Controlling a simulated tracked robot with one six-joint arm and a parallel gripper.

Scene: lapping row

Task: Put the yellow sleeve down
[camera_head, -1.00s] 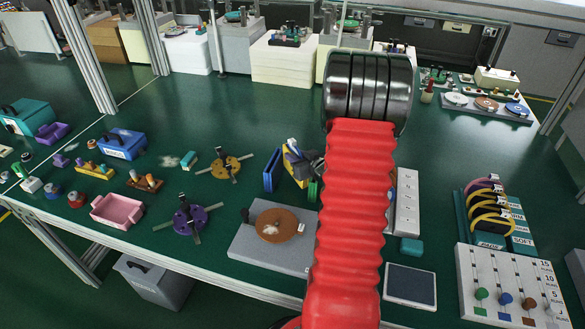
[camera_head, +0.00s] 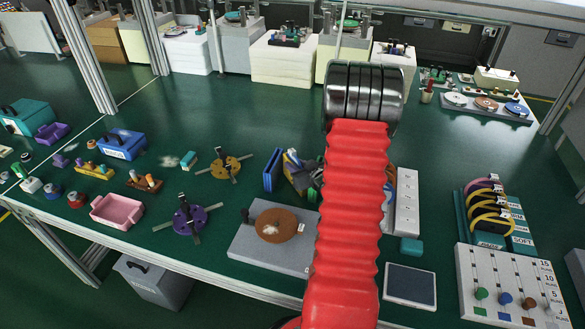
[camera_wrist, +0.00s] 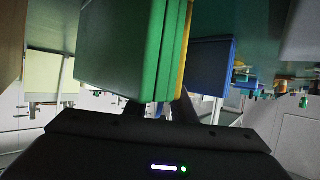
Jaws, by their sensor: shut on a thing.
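The yellow sleeve (camera_head: 293,178) is a thin upright slab near the middle of the bench in the head view. My gripper (camera_head: 308,172) is shut on it, with its jaws partly hidden behind my red arm. In the wrist view my gripper (camera_wrist: 165,122) shows dark at the bottom, and only a narrow yellow strip of the sleeve (camera_wrist: 185,45) shows beside a large green slab (camera_wrist: 115,50). The sleeve's lower edge is unclear, so I cannot tell whether it touches the bench.
A blue slab (camera_head: 271,170) stands just left of the sleeve. A grey plate with a brown disc (camera_head: 276,225) lies in front. A purple spider-like fixture (camera_head: 188,215) and a brown one (camera_head: 226,166) lie to the left. A white block (camera_head: 406,205) is right of my arm.

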